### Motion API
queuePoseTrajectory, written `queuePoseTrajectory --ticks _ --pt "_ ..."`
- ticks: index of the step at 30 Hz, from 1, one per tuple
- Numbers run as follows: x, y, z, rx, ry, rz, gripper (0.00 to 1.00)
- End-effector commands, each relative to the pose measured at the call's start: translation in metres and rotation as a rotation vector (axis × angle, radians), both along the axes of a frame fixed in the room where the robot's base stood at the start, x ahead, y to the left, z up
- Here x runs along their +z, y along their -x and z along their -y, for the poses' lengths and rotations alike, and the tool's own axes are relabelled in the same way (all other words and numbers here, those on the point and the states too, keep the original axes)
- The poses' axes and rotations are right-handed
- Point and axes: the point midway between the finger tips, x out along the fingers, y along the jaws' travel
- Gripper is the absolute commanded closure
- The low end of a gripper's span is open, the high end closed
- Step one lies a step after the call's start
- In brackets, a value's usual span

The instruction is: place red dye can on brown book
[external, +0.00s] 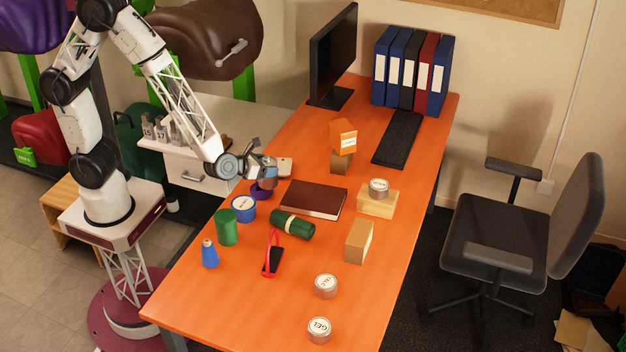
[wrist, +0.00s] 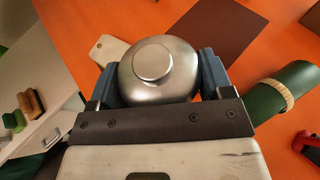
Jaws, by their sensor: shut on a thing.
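The brown book (external: 314,200) lies flat and closed on the orange table, with nothing on it; part of its cover shows in the wrist view (wrist: 225,30). My gripper (external: 266,170) is left of and above the book, over the table's left side. In the wrist view my gripper (wrist: 158,82) is shut on a silver domed can (wrist: 178,73) with a round knob on top. No red side or label of this can shows from above, so I cannot tell its name. I see no other can that is plainly the red dye can.
Near the book are a purple ring-like dish (external: 262,190), a blue tin (external: 243,209), a green cylinder (external: 226,228) and a green roll (external: 293,225). A wooden block (external: 377,204) bearing a tin stands to its right.

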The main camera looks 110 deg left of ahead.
Motion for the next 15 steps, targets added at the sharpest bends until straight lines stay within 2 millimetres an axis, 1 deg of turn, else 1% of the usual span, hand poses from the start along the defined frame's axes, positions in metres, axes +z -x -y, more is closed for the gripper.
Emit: queuePoseTrajectory --ticks 11,15 --pt "0.0006 -0.0005 0.0006 -0.001 0.000 0.002 0.64" --pt "0.0002 -0.0046 -0.0008 -0.001 0.000 0.002 0.64"
